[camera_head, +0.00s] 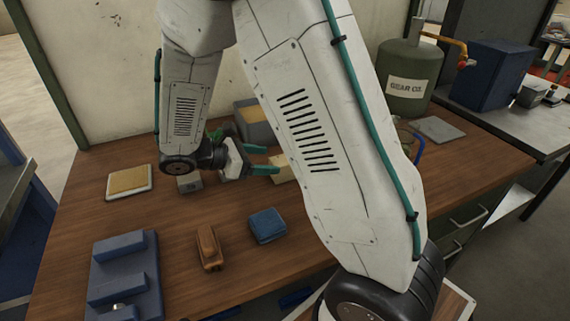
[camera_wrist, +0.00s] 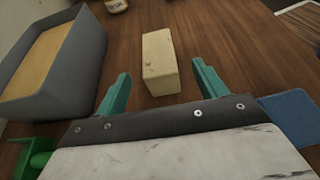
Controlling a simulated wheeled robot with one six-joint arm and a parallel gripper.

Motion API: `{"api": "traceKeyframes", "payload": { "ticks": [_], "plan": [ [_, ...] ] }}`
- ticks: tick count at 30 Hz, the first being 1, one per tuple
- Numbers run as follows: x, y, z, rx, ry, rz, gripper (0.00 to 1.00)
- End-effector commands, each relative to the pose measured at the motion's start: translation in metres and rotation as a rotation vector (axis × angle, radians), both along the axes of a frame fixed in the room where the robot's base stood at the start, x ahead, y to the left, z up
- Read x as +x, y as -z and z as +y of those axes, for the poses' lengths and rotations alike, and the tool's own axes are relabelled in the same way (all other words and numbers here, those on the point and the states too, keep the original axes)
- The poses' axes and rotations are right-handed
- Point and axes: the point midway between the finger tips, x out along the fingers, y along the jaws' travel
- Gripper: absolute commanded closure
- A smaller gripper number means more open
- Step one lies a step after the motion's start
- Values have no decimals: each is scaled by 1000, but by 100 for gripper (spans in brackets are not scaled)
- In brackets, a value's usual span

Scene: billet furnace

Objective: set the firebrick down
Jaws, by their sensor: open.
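The firebrick (camera_wrist: 160,62) is a pale cream block resting on the wooden table. In the wrist view it lies just ahead of my gripper, between the lines of the two teal fingers, with its near end close to the fingertips. In the head view only a small part of the firebrick (camera_head: 283,168) shows; my arm hides the rest. My gripper (camera_wrist: 160,85) is open and empty, with clear space on both sides of the brick. In the head view my gripper (camera_head: 268,160) is low over the middle of the table.
A grey bin (camera_wrist: 78,75) with tan contents stands left of the brick in the wrist view. A blue block (camera_head: 267,225), an orange-brown block (camera_head: 208,247) and a blue fixture (camera_head: 125,280) sit nearer the front. A gear oil tank (camera_head: 407,80) stands at the back right.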

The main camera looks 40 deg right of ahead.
Motion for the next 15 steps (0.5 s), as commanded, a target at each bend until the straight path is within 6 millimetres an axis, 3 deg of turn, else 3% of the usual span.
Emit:
{"api": "traceKeyframes", "payload": {
  "ticks": [15],
  "plan": [
    [-17, 23, -65, -2, 9, 5, 29]
  ]
}}
